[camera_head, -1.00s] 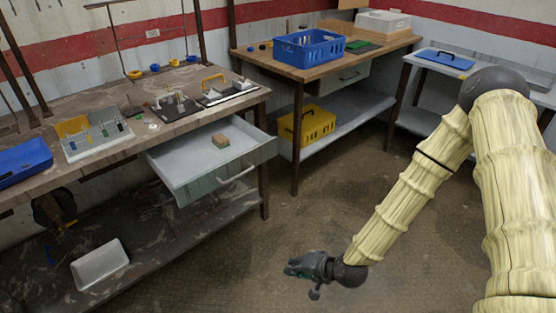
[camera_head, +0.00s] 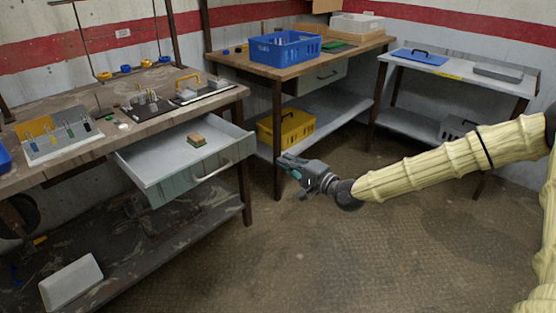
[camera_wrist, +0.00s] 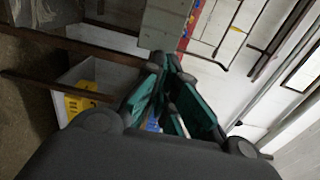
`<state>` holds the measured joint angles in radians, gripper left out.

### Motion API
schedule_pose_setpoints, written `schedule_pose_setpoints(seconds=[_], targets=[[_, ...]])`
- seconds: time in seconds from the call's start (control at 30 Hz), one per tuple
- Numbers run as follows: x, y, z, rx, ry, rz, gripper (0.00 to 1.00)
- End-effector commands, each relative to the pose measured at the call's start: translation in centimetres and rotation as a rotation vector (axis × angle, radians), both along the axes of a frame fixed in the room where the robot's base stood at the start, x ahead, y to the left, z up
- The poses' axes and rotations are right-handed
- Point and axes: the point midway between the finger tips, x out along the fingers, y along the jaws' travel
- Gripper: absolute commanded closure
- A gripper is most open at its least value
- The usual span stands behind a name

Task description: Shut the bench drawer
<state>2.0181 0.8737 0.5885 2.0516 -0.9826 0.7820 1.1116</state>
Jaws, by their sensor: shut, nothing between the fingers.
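The bench drawer (camera_head: 172,184) is pulled out from under the wooden workbench (camera_head: 90,143) at the left in the head view. Its front panel carries a pale bar handle (camera_head: 212,172). A small brown and green block (camera_head: 197,140) lies inside the drawer. My gripper (camera_head: 283,162) is to the right of the drawer front, apart from it, with its fingers shut and empty. The wrist view shows the teal-padded fingers (camera_wrist: 173,75) close together, with a pale panel that may be the drawer (camera_wrist: 166,24) beyond them.
A second bench (camera_head: 285,72) at the back holds a blue crate (camera_head: 285,47). A yellow crate (camera_head: 287,128) sits on its lower shelf. A white bin (camera_head: 71,282) lies on the workbench's lower shelf (camera_head: 150,250). The floor (camera_head: 300,250) in front is clear.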

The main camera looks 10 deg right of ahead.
Motion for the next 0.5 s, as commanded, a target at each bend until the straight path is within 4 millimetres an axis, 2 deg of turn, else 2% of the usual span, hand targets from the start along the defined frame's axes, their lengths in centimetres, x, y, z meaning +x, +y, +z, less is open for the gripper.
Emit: schedule_pose_setpoints(seconds=[0.5], targets=[[6.4,4.8,-0.1,-0.003,0.000,0.002,1.00]])
